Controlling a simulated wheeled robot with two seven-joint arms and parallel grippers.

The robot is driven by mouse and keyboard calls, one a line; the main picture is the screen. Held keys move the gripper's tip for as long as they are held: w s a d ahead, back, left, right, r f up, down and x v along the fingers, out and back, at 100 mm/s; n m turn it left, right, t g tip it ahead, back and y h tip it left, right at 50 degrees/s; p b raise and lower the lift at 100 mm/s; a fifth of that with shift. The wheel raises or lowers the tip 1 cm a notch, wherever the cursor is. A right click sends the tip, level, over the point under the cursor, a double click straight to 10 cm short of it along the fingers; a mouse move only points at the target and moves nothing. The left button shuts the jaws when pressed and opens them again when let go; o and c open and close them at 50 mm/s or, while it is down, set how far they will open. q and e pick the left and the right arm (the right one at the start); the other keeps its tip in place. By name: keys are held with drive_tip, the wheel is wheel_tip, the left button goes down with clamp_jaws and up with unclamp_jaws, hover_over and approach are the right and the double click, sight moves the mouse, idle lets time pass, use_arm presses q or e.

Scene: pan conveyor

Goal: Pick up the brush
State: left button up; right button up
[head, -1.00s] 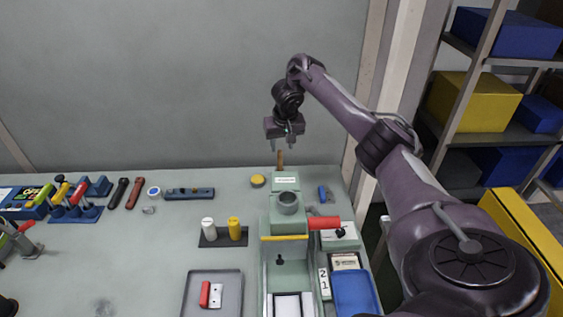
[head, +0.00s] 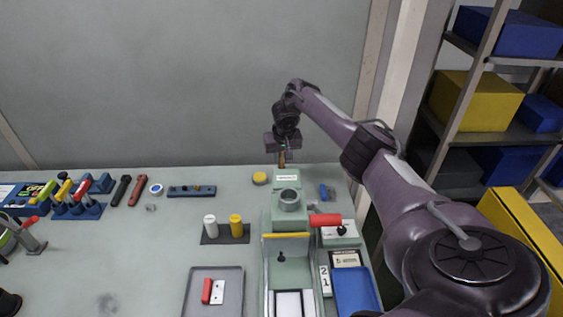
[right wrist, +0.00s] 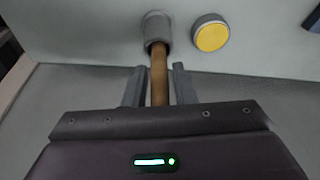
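The brush (head: 282,157) shows as a brown wooden handle standing upright at the back of the table, behind the pale green machine. In the right wrist view the handle (right wrist: 159,80) rises out of a grey cylindrical holder (right wrist: 156,28); its other end is hidden inside. My right gripper (head: 281,151) is over the handle from above. In the right wrist view its two fingers (right wrist: 159,86) stand on either side of the handle, with a visible gap on both sides, so it is open and not gripping. My left gripper is not in view.
A yellow round piece (head: 260,178) lies beside the holder. A blue part (head: 326,192) lies to the right. The back wall (head: 180,80) is close behind.

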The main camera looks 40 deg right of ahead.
clamp_jaws()
drive_tip(key=shift+r, duration=0.55)
wheel_tip(320, 180, up, 8)
drive_tip(key=shift+w+f+b, duration=0.1)
drive_tip(key=shift+b, duration=0.3)
wheel_tip(320, 180, up, 11)
drive_tip(key=p, duration=0.9)
drive_tip(key=shift+p, duration=0.4)
